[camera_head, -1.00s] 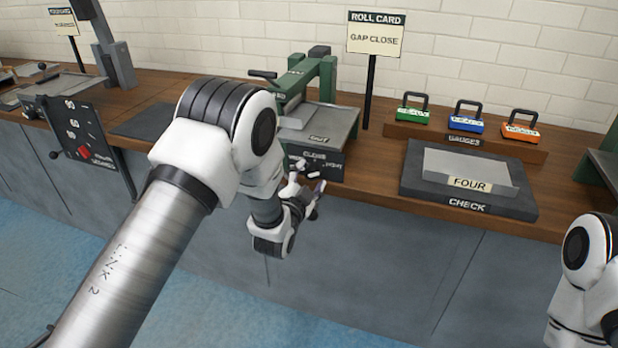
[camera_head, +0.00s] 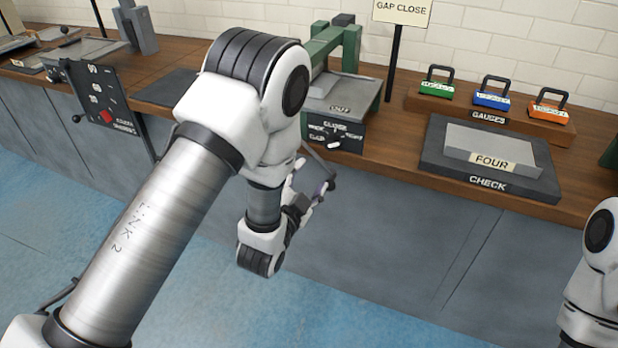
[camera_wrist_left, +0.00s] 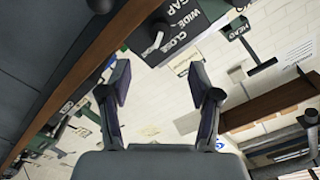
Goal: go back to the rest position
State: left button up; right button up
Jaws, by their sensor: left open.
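My left gripper (camera_head: 318,192) is in front of the workbench in the head view, just below the front edge of the wooden top. It is partly hidden behind my own left arm. In the left wrist view its two fingers (camera_wrist_left: 163,95) stand wide apart with nothing between them. Beyond the fingertips, the wrist view shows the dark panel (camera_wrist_left: 180,55) lettered CLOSE, WIDE and GAP with a small lever; the fingers look apart from it. My right arm shows at the right edge of the head view, but its gripper is out of frame.
The green roll machine (camera_head: 345,95) stands on the bench (camera_head: 395,165) behind my gripper. To its right are the CHECK plate (camera_head: 487,183) and the gauges rack (camera_head: 487,118) with three gauges. A lever panel (camera_head: 100,100) hangs at the left. The blue floor (camera_head: 330,310) before the bench is clear.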

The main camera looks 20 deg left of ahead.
pick_arm(q)
jog(key=s+a+f+n+g+y+p, duration=0.1)
jog(key=s+a+f+n+g+p, duration=0.1)
jog(key=s+f+g+p, duration=0.35)
jog(key=s+a+f+n+g+p, duration=0.25)
jog(key=s+f+p, duration=0.3)
jog(key=s, duration=0.35)
jog(key=s+f+n+g, duration=0.2)
jog(key=s+g, duration=0.3)
jog(key=s, duration=0.4)
jog(key=s+f+n+g, duration=0.3)
jog(key=s+f+g, duration=0.1)
jog(key=s, duration=0.5)
jog(key=shift+s+d+f+g+h+b, duration=0.15)
jog(key=shift+d+f+g+h+b, duration=0.15)
jog(key=shift+g, duration=0.3)
jog(key=shift+c, duration=0.4)
